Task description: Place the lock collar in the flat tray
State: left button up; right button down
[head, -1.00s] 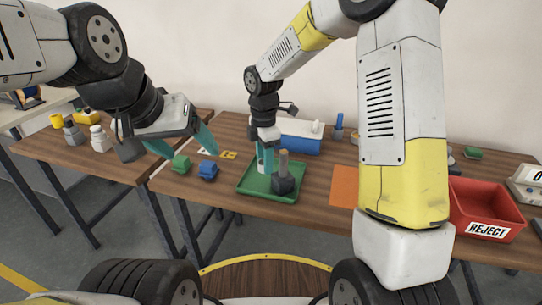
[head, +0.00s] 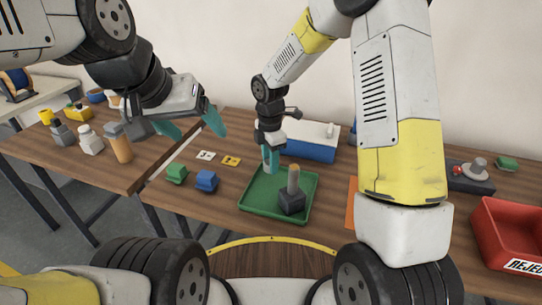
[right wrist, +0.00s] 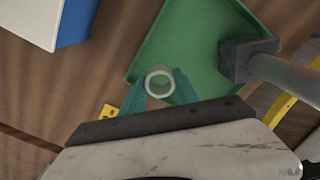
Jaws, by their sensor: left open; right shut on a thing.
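The lock collar, a pale ring (right wrist: 160,82), sits between the teal fingertips of my right gripper (right wrist: 160,86) in the right wrist view. The gripper is shut on it. In the head view my right gripper (head: 271,161) hangs over the back left part of the flat green tray (head: 262,207). The collar is too small or hidden to make out there. Whether it touches the tray floor I cannot tell. A dark block with an upright post (head: 292,199) stands in the tray, apart from the gripper. My left gripper (head: 190,124) is open and empty, above the table left of the tray.
Green (head: 176,174) and blue (head: 206,180) blocks lie left of the tray. A blue and white box (head: 310,146) stands behind it. An orange mat (head: 351,204) and red reject bin (head: 505,236) are to the right. Several bottles stand on the left table.

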aim_at(270, 178)
jog(key=shift+f, duration=1.7)
jog(key=shift+f, duration=0.15)
jog(key=c, duration=0.9)
grip_release()
